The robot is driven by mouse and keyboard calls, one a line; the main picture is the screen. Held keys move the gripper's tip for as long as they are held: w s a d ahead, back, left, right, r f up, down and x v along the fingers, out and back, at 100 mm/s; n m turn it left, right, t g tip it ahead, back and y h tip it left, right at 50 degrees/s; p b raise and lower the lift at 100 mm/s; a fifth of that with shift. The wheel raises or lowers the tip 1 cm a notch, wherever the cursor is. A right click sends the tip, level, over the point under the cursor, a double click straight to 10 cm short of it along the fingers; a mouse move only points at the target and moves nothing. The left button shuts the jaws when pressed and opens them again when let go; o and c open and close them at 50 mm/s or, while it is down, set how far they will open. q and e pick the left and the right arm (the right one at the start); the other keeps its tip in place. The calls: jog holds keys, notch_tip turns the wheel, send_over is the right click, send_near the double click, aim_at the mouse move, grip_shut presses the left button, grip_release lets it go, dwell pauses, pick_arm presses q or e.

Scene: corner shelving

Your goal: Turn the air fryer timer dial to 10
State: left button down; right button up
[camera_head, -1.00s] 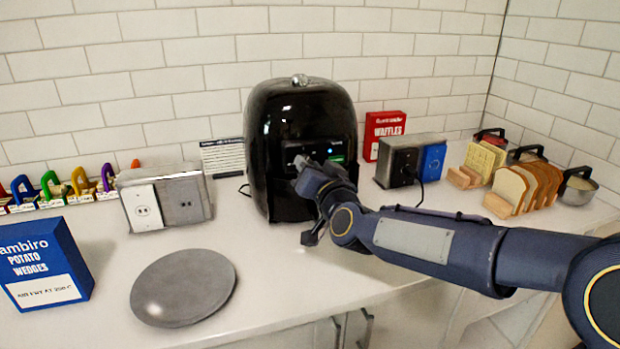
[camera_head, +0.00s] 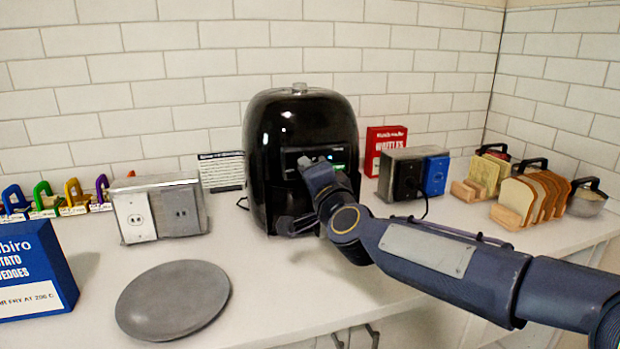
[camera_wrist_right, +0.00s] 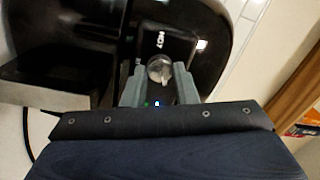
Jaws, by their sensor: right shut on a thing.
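The black air fryer (camera_head: 270,130) stands on the counter against the tiled wall. Its front panel has a green-lit display (camera_head: 338,166). My right arm reaches in from the right, and my right gripper (camera_head: 308,163) is at this panel, hiding part of it. In the right wrist view, the round silver timer dial (camera_wrist_right: 158,70) sits between the two grey fingers of my right gripper (camera_wrist_right: 158,78), which is shut on it. The dial's setting cannot be read. My left gripper is not in view.
A grey plate (camera_head: 172,300) and a blue potato wedges box (camera_head: 35,265) are at the front left. Outlet boxes (camera_head: 158,207) (camera_head: 400,172) flank the fryer. A red waffles box (camera_head: 385,140) and bread slices (camera_head: 535,195) stand to the right.

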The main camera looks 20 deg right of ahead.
dwell(0.5)
jog(key=o, duration=1)
jog(key=s, duration=0.7)
jog(key=shift+s+d+f, duration=0.2)
jog(key=shift+s+d, duration=0.05)
jog(key=shift+s, duration=0.15)
jog(key=shift+f, duration=0.1)
